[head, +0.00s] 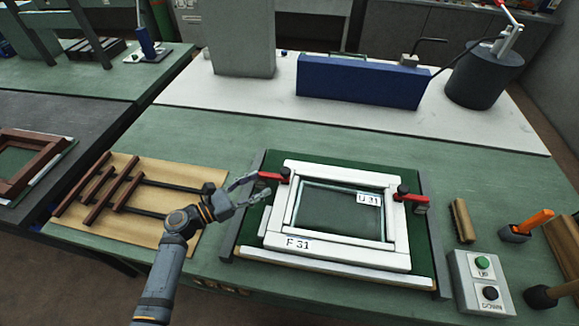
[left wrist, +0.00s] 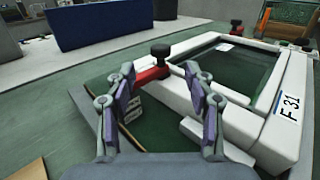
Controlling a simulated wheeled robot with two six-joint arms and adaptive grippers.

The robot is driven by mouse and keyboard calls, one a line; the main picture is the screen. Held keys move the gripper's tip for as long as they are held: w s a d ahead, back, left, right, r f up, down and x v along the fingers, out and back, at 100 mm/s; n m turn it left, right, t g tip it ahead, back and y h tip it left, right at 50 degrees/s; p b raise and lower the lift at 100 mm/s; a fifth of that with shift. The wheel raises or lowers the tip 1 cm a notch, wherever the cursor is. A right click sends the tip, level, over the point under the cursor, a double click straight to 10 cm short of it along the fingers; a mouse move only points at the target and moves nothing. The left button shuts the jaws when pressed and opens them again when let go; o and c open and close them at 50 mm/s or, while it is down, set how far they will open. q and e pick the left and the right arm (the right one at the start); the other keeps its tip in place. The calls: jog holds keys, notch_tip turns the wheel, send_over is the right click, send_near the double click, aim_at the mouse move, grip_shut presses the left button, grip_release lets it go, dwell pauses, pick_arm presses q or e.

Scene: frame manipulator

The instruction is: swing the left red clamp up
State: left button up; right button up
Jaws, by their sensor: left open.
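The left red clamp (head: 271,176) lies over the left side of the white frame (head: 282,228), with a black knob at its inner end. In the left wrist view the clamp (left wrist: 152,74) shows just beyond and between my fingers, its black knob (left wrist: 160,50) resting at the frame's corner. My left gripper (head: 250,188) is open close to the clamp's outer end; in the wrist view its fingers (left wrist: 160,85) are spread apart with nothing between them. The right red clamp (head: 411,198) lies on the frame's right side. My right gripper is not in view.
A wooden board with dark bars (head: 150,190) lies left of the fixture. A button box (head: 480,283) and an orange-handled tool (head: 535,222) stand at the right. A blue block (head: 362,82) stands behind. Green table is clear between the fixture and the blue block.

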aim_at(281, 173)
pick_arm(q)
jog(key=p+x, duration=0.2)
jog(key=x, duration=0.6)
jog(key=shift+d+r, duration=0.15)
jog(key=shift+x, duration=0.85)
jog(key=shift+c, duration=1.2)
jog(key=c, duration=0.5)
grip_shut()
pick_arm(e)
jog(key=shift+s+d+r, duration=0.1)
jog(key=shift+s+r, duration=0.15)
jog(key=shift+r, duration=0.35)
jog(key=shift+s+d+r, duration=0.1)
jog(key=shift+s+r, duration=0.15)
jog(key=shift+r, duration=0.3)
